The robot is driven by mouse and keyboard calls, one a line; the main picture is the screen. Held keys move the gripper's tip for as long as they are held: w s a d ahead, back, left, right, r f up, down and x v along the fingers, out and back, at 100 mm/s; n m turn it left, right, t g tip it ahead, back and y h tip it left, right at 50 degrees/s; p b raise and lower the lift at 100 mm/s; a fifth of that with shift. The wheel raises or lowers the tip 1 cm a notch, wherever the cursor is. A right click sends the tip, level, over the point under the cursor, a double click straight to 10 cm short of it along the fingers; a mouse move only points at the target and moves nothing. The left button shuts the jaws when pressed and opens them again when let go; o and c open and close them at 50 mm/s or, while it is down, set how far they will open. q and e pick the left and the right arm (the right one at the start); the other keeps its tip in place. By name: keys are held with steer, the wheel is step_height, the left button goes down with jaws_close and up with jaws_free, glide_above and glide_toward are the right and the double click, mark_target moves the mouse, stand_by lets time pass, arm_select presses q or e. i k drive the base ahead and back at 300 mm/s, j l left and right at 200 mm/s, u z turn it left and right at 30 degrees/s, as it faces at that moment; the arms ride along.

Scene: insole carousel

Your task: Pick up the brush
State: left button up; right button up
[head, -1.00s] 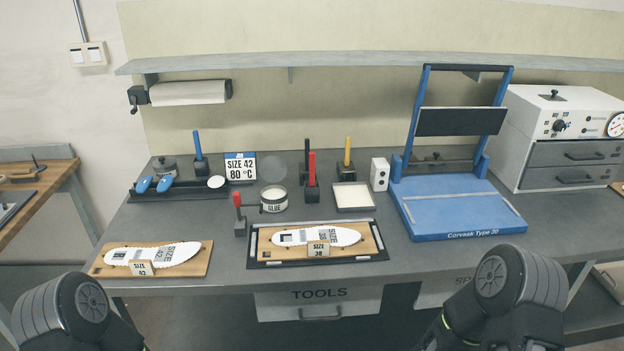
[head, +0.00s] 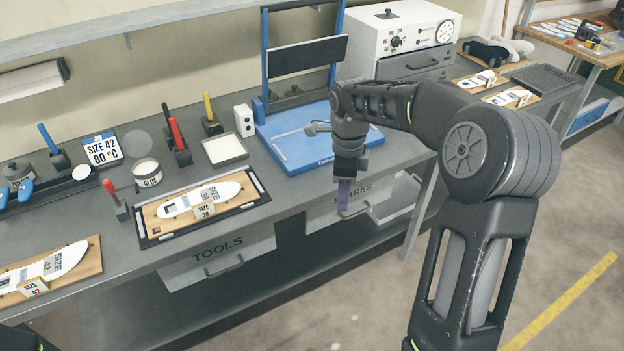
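I cannot tell which tool is the brush. Several handled tools stand upright in dark holders on the grey bench: a red handle (head: 109,187) beside the glue jar (head: 147,172), a second red handle (head: 176,133), a black handle (head: 166,124), a yellow handle (head: 208,105) and a blue handle (head: 46,137). My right gripper (head: 344,195) points down in front of the bench's front edge, right of these tools and apart from them. A purple part shows at its tip; I cannot tell whether this is its fingers or something held. My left gripper is out of view.
A blue press (head: 300,150) stands behind my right forearm, with a white oven (head: 420,30) at the back right. Size-marked insole boards (head: 160,235) lie along the bench front. A white tray (head: 225,150) and a white block (head: 243,120) stand behind. Drawers sit below the bench edge.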

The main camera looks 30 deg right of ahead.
mark_target(173, 122)
steer(key=i+l+z, duration=0.2)
steer(key=i+z, duration=0.2)
steer(key=i, duration=0.15)
steer(key=i+u, duration=0.2)
steer(key=u, duration=0.2)
steer(key=i+u, duration=0.2)
steer(key=u, duration=0.2)
steer(key=i+l+u, duration=0.15)
steer(key=u, duration=0.3)
steer(key=i+l+u, duration=0.15)
steer(key=u, duration=0.25)
